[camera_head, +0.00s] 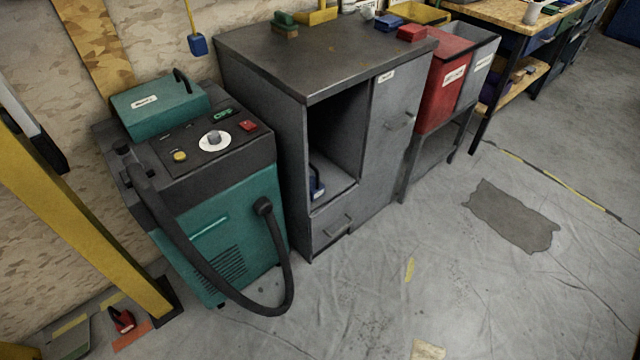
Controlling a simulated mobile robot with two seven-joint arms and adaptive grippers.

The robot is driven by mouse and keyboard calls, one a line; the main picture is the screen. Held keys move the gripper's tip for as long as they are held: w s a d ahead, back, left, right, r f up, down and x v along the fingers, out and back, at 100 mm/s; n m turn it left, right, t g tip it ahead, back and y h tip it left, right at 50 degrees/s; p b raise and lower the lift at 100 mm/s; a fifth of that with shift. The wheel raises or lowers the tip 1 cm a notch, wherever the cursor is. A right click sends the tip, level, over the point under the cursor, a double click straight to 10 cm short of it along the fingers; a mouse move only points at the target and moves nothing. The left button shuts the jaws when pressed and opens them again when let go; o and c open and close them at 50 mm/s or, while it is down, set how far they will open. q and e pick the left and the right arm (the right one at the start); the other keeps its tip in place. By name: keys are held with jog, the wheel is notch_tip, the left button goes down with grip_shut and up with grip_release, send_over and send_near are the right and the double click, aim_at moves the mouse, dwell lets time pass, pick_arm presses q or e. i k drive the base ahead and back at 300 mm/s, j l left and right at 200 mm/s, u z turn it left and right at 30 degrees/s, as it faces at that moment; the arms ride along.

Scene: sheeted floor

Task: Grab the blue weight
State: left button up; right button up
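A small dark blue object (316,183), which looks like the blue weight, stands in the open compartment of the grey metal cabinet (345,225). It is near the left inner wall, above a drawer, and partly hidden by the cabinet's left front edge. A small red object (122,320) with a dark handle sits on the floor at the lower left. Neither of my grippers shows in the head view.
A teal machine (235,235) with a black hose (290,290) stands left of the cabinet. A yellow post (85,225) is at the far left. Red (440,95) and grey bins and a workbench (520,25) are to the right. The floor in front is mostly clear.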

aim_at(317, 187)
jog(key=i+l+u, duration=0.15)
jog(key=i+l, duration=1.05)
jog(key=i+j, duration=0.2)
jog(key=i, duration=0.3)
